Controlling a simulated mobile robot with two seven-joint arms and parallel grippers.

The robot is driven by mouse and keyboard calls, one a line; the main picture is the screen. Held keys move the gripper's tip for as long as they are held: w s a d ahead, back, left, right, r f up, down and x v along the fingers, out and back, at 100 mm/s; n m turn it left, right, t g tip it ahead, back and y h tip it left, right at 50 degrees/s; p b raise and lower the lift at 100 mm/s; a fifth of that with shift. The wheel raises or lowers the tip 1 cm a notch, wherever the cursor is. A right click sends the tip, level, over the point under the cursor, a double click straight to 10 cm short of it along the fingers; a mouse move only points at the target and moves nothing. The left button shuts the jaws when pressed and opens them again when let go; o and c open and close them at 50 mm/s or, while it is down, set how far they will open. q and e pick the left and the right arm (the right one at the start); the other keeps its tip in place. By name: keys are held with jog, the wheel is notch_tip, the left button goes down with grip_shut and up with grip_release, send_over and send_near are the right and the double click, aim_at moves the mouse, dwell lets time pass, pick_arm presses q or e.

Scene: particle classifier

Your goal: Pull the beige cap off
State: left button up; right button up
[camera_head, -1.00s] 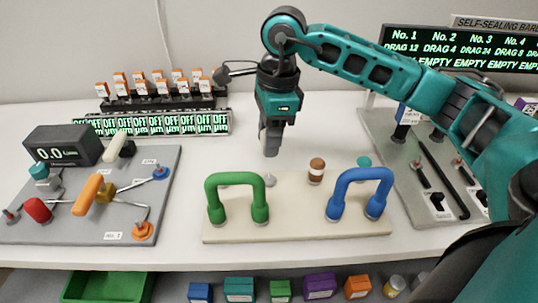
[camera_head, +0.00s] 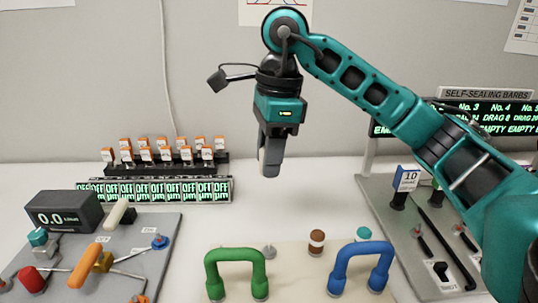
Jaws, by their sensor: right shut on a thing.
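My right gripper (camera_head: 270,158) hangs in the air at picture middle, fingers down, well above the pale board (camera_head: 290,272). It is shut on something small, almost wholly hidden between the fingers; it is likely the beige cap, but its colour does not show. Below the gripper, a bare grey stub (camera_head: 269,251) stands on the board. To its right stand a brown-capped piece (camera_head: 316,241) and a teal-capped piece (camera_head: 363,234). No beige cap shows on the board. My left gripper is not in view.
A green handle (camera_head: 236,256) and a blue handle (camera_head: 362,250) rise from the board's front. A grey valve panel (camera_head: 150,225) is at left, a row of displays (camera_head: 155,190) behind it. A switch panel (camera_head: 390,200) is at right, under my right arm.

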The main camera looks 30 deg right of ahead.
jog(key=shift+r, duration=0.15)
jog(key=shift+r+p, duration=2)
jog(key=shift+r, duration=0.15)
notch_tip(320, 180, up, 3)
jog(key=p, duration=0.2)
jog(key=shift+r+p, duration=0.1)
jog(key=shift+p, duration=0.3)
jog(key=shift+f, duration=0.2)
